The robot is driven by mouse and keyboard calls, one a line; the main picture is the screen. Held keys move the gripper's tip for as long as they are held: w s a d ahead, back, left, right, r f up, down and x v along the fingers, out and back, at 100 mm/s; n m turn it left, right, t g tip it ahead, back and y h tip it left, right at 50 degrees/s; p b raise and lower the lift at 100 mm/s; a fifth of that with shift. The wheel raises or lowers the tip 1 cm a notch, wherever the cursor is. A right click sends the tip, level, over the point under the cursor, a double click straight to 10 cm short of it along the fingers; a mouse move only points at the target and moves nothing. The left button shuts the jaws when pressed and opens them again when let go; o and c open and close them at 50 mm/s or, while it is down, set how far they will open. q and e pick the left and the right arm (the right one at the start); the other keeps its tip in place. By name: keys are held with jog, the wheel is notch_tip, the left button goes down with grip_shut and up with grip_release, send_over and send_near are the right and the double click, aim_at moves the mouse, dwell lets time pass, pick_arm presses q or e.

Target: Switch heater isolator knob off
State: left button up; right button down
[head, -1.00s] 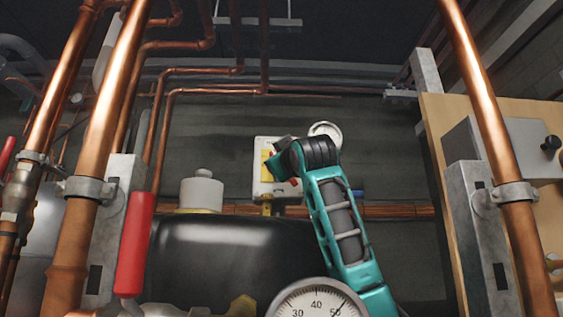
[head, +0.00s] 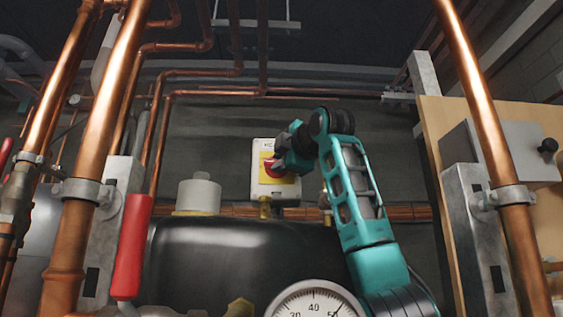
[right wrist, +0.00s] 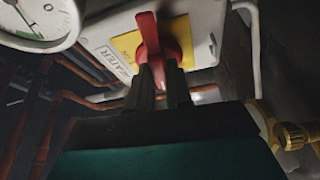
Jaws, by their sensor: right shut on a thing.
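The heater isolator (head: 285,189) is a pale box with a yellow plate and a red knob (head: 269,167), on the back wall above the dark tank. In the right wrist view the red knob (right wrist: 150,38) stands out from the yellow plate (right wrist: 130,46), beside the printed word "HEATER". My right gripper (right wrist: 160,75) is shut on the knob's handle, with one dark finger on each side. In the head view my right gripper (head: 278,163) reaches the isolator from the right. My left gripper is not in view.
A dark tank (head: 235,255) with a white cap (head: 199,193) lies below the isolator. Copper pipes (head: 108,120) rise at left, and another pipe (head: 485,110) at right. A gauge (head: 314,303) is at the bottom. A brass fitting (right wrist: 292,136) sits beside my right gripper.

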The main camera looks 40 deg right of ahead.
jog(key=shift+n, duration=0.5)
dwell(0.3)
jog(key=c, duration=1)
grip_release()
jog(key=shift+c, duration=0.2)
jog(key=b+v, duration=0.3)
jog(key=v, duration=1)
jog(key=shift+r, duration=0.4)
